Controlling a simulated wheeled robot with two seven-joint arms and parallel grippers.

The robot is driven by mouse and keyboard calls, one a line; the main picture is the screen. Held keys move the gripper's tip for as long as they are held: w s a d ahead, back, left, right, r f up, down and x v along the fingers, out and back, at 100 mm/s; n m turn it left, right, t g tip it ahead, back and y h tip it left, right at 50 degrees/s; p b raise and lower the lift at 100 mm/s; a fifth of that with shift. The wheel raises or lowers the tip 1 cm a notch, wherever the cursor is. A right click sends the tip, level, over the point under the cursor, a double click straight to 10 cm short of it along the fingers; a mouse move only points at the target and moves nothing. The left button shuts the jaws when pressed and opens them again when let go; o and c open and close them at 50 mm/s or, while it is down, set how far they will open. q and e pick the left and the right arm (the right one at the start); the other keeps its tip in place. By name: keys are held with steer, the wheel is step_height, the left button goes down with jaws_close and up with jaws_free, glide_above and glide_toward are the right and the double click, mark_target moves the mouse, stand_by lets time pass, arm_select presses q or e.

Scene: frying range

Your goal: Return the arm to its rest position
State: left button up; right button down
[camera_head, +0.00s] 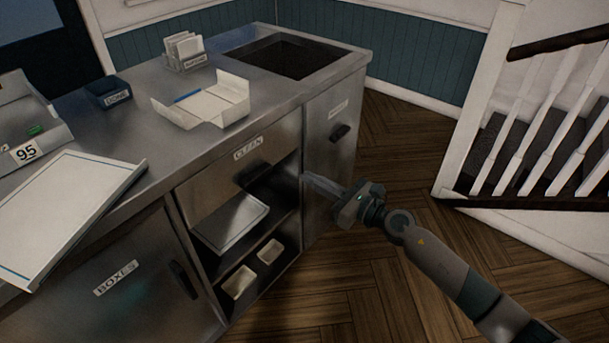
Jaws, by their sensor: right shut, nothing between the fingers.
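My right arm comes in from the lower right. Its gripper (322,187) is shut and empty, in front of the steel counter (239,137), near the edge between the open shelves and the right-hand door. I cannot tell whether the fingertips touch the cabinet. My left gripper and left arm are not in view.
The counter top holds an open white box (205,101), a card holder (185,52), a small dark bin (108,92) and a white tray (70,211) at its front edge. A stair railing (540,125) stands at right. The wooden floor (400,140) between is clear.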

steer(key=shift+d, duration=0.1)
stand_by(0.5)
